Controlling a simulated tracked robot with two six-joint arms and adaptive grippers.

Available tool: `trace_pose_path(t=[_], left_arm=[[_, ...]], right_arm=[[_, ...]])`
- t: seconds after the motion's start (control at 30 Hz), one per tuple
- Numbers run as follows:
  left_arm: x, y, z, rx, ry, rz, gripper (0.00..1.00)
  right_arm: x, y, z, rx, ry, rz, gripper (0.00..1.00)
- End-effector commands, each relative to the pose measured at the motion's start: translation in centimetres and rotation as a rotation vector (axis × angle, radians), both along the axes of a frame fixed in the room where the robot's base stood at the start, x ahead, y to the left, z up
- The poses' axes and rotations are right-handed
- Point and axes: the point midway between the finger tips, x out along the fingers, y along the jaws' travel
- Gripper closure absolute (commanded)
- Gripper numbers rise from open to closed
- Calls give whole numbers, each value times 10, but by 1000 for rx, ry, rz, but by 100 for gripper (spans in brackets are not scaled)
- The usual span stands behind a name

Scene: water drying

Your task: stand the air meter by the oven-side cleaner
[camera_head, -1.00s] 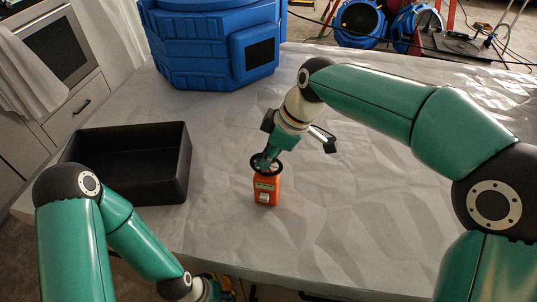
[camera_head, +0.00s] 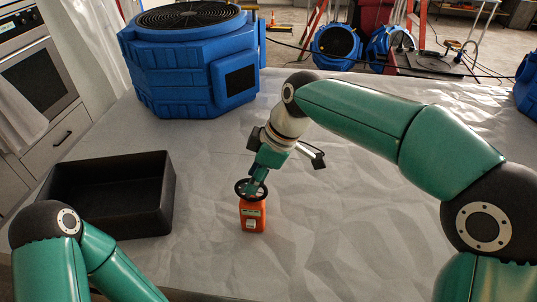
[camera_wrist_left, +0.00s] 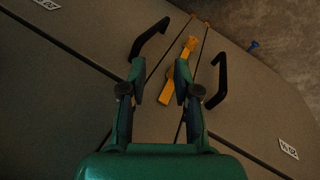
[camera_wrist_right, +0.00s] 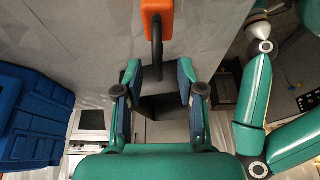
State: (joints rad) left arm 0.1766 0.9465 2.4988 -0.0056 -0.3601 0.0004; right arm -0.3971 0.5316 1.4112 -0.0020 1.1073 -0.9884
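The air meter is an orange box with a small label and a black ring on top (camera_head: 253,216). It stands upright on the grey table. My right gripper (camera_head: 256,184) is at its ring. In the right wrist view, the meter (camera_wrist_right: 157,20) is at the top, with its ring reaching toward the fingertips (camera_wrist_right: 159,70). These are apart, with a gap on each side of the ring. The oven-side cleaner is the big blue unit with a round black grille (camera_head: 180,75) at the back left. My left gripper (camera_wrist_left: 160,70) is open and empty, outside the head view.
A black open bin (camera_head: 165,205) lies left of the meter. The table (camera_head: 330,230) is clear between meter and blue cleaner. Another blue unit (camera_head: 527,88) shows at the right edge. The oven (camera_head: 38,70) is at the far left. A yellow tool (camera_wrist_left: 180,70) shows below my left gripper.

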Motion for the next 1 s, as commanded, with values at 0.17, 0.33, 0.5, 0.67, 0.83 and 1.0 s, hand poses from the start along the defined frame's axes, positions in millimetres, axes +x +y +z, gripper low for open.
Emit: trace_pose_path(t=[0.17, 0.33, 0.5, 0.67, 0.83, 1.0], left_arm=[[0, 0, -3, 0, 0, 0, 69], [0, 0, -2, 0, 0, 0, 69], [0, 0, -1, 0, 0, 0, 69], [0, 0, -1, 0, 0, 0, 69], [0, 0, -1, 0, 0, 0, 69], [0, 0, -1, 0, 0, 0, 69]], right_arm=[[-3, -14, 35, 2, -4, -2, 61], [-5, -26, 66, 2, -4, -2, 61], [-7, -34, 85, 1, -2, 0, 61], [-8, -36, 91, 0, 0, 1, 61], [-9, -36, 91, 0, 0, 1, 61], [-8, -36, 91, 0, 0, 1, 61]])
